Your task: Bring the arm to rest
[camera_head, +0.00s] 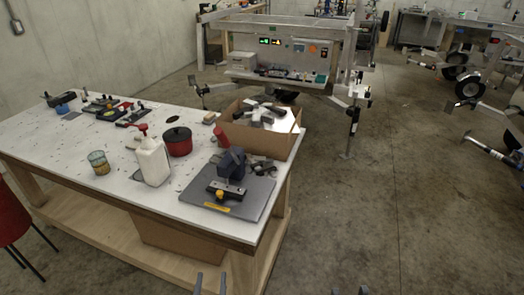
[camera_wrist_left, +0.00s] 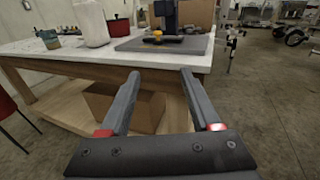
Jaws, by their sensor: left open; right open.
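My left gripper (camera_head: 211,284) shows only its fingertips at the bottom edge of the head view, in front of the workbench (camera_head: 60,137). In the left wrist view the left gripper (camera_wrist_left: 160,76) is open, its two dark fingers apart and nothing between them. It points at the bench's front, below the top's edge. Most of both arms is out of view.
Concrete floor (camera_head: 400,220) on the right is clear.

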